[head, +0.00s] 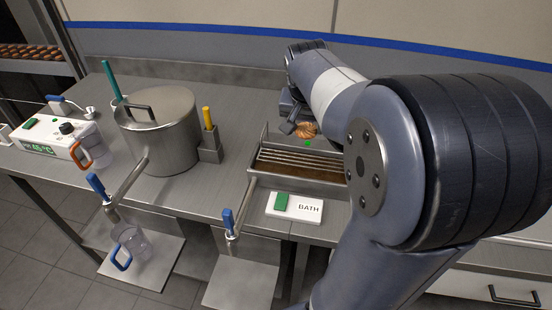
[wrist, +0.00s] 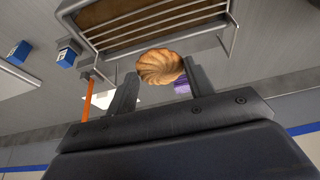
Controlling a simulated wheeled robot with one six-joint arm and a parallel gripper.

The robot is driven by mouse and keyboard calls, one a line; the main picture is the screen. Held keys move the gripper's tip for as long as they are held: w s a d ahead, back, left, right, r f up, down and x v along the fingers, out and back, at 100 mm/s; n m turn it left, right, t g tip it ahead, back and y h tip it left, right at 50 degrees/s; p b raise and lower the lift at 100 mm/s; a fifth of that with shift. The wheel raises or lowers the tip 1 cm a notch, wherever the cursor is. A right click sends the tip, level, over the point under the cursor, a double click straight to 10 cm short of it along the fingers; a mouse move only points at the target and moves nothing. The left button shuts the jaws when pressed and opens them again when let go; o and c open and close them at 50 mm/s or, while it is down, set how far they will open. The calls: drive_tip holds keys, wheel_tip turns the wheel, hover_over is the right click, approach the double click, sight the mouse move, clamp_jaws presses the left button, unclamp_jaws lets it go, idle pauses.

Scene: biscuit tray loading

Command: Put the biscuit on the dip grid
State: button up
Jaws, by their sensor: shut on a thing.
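The biscuit (head: 305,130) is a round, golden-brown swirl. My gripper (head: 298,122) is shut on it, behind the far side of the bath in the head view. In the wrist view the biscuit (wrist: 160,67) sits between the two fingers of my gripper (wrist: 158,80). The dip grid (head: 300,160) is a row of metal bars over brown liquid in a steel bath. The grid (wrist: 155,20) also shows at the top of the wrist view, apart from the biscuit. My arm hides the bath's right end in the head view.
A lidded steel pot (head: 160,130) with a spout stands left of the bath. A white BATH switch box (head: 294,207) lies in front of it. A clear jug (head: 131,244) stands on a lower shelf. A white temperature box (head: 50,136) is at the far left.

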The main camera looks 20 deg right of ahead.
sight(304, 159)
wheel_tip(304, 159, down, 9)
drive_tip(key=shift+f, duration=0.2)
idle(0.3)
drive_tip(key=shift+f, duration=0.15)
drive_tip(key=o, duration=0.7)
drive_tip(key=shift+c, duration=0.2)
drive_tip(key=shift+r, duration=0.25)
drive_tip(key=v, duration=1.1)
drive_tip(key=shift+s+r, duration=0.15)
drive_tip(key=shift+r, duration=0.25)
